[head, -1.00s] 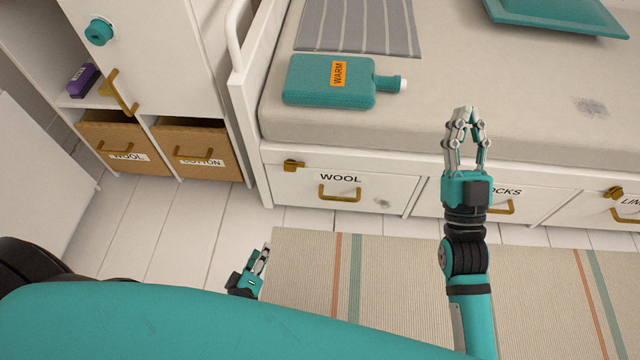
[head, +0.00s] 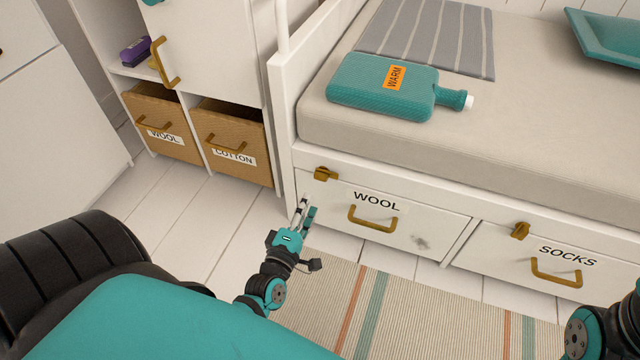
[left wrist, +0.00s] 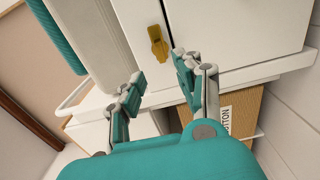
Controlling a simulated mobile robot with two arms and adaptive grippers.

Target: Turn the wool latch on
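The wool latch (head: 325,174) is a small brass piece at the upper left corner of the white WOOL drawer (head: 432,222). Its short bar looks roughly level along the drawer's top edge. The drawer is shut and has a brass handle (head: 372,220). My left gripper (head: 306,206) is below and left of the latch, apart from it, with fingers pointing up. In the left wrist view my left gripper (left wrist: 160,70) has its fingers spread with nothing between them. A brass fitting (left wrist: 157,42) lies beyond them; I cannot tell which one. My right gripper is out of view.
The SOCKS drawer (head: 548,262) with its own latch (head: 521,230) is to the right. A cabinet with WOOL (head: 165,120) and COTTON (head: 232,140) bins stands left. A teal WARM bottle (head: 383,88) lies on the bed above. A striped rug (head: 420,310) covers the floor.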

